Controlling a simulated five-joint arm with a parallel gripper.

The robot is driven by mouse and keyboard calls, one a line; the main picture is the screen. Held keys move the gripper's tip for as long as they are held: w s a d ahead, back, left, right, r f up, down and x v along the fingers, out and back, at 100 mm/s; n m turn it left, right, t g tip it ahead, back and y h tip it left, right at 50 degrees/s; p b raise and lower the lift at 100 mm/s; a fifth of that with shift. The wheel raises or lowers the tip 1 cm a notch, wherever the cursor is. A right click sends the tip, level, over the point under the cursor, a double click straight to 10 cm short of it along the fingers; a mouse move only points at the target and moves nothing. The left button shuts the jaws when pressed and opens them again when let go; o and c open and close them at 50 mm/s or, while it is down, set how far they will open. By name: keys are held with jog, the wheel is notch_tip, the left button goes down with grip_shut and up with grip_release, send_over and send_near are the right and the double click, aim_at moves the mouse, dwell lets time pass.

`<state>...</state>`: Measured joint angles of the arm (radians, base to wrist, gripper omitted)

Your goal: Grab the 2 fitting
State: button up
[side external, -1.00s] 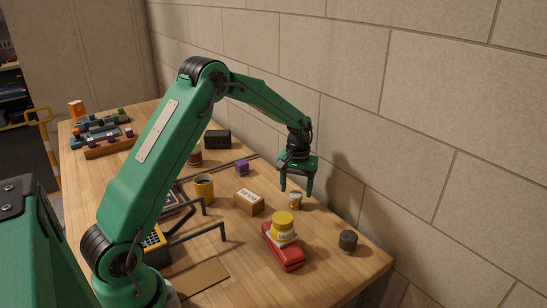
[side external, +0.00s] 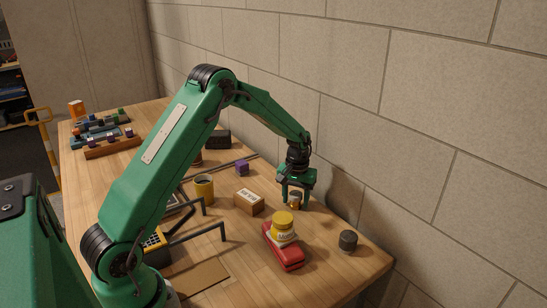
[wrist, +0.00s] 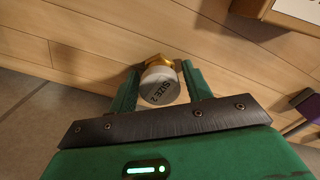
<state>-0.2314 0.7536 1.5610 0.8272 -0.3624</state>
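The 2 fitting (wrist: 160,87) has a grey round cap marked "SIZE 2" and a brass-coloured body. In the side view the fitting (side external: 295,201) stands on the wooden table near the wall. My gripper (side external: 296,205) points down over it, with a finger on either side. In the wrist view the fitting lies between the two fingers of my gripper (wrist: 160,78), with narrow gaps on both sides. My gripper is open and not closed on it. The fitting's lower part is partly hidden by its cap in the wrist view.
A labelled brown box (side external: 249,203) stands just left of the fitting. A yellow-lidded jar (side external: 283,228) sits on a red object (side external: 284,252) in front. A dark cylinder (side external: 348,241) stands to the right. The wall (side external: 400,170) is close behind.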

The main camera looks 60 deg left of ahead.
aim_at(296, 193)
jog(key=c, duration=0.7)
jog(key=shift+c, duration=0.2)
jog(key=shift+r, duration=0.1)
jog(key=shift+r, duration=0.45)
notch_tip(296, 193, up, 3)
jog(key=shift+r, duration=0.1)
jog(key=s+d+r, duration=0.3)
jog(key=d+r, duration=0.3)
jog(key=d, duration=0.5)
jog(key=shift+s+r, duration=0.3)
jog(key=shift+r, duration=0.1)
